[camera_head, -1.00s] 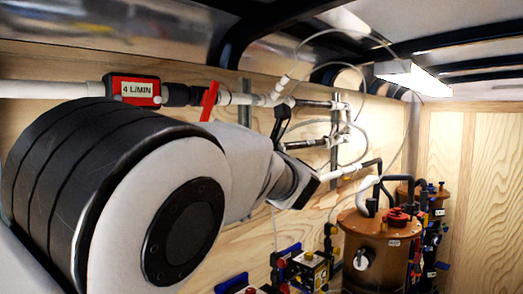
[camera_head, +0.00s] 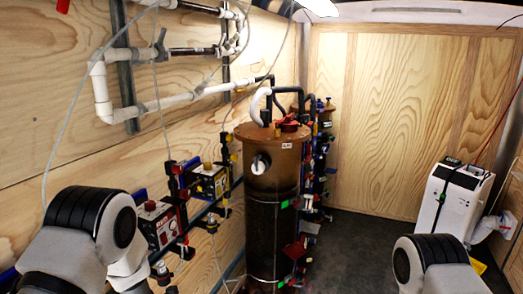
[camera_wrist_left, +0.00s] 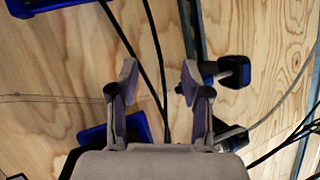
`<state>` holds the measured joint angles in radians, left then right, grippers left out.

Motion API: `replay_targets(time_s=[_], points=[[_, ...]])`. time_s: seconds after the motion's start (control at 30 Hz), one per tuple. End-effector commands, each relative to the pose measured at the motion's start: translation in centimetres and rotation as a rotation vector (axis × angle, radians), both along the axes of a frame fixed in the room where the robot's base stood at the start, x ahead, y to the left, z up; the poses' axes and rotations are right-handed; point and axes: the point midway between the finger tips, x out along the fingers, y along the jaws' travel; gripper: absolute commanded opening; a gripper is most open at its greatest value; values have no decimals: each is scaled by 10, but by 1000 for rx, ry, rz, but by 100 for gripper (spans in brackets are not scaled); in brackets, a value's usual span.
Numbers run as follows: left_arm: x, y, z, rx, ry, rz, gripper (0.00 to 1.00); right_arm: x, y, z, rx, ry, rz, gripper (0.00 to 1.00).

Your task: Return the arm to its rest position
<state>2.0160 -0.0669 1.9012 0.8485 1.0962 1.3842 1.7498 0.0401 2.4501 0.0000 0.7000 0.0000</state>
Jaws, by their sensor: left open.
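My left arm (camera_head: 85,235) is folded low at the left of the head view, in front of the plywood wall. Its gripper is not visible there. In the left wrist view my left gripper (camera_wrist_left: 156,82) is open, its two fingers apart with nothing held between them. Black cables and bare plywood show behind the fingers. Part of my right arm (camera_head: 437,262) shows at the bottom right of the head view. Its gripper is out of view.
A tall brown filter column (camera_head: 274,215) stands in the middle. Small pumps (camera_head: 158,222) and valves line the left wall beside my left arm. White pipes (camera_head: 160,103) run above. A white machine (camera_head: 452,200) stands at right. Dark floor (camera_head: 365,240) is clear between.

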Motion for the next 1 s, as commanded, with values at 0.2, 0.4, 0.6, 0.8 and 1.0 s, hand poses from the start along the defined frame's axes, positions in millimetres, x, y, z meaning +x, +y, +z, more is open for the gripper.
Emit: replay_targets(time_s=[0.2,0.4,0.6,0.8,1.0], points=[[-131,-20,-160,97,634,-378,48,0,0,-24,0,0,0,42],[-289,-66,-223,166,1188,-1040,48,0,0,-32,0,0,0,42],[-360,-108,-210,393,1343,-1798,48,0,0,-30,0,-1,0,42],[-361,-107,-210,461,1350,-1877,48,0,0,-30,0,0,0,42],[-360,-107,-210,461,1349,-1872,48,0,0,-30,0,0,0,42]])
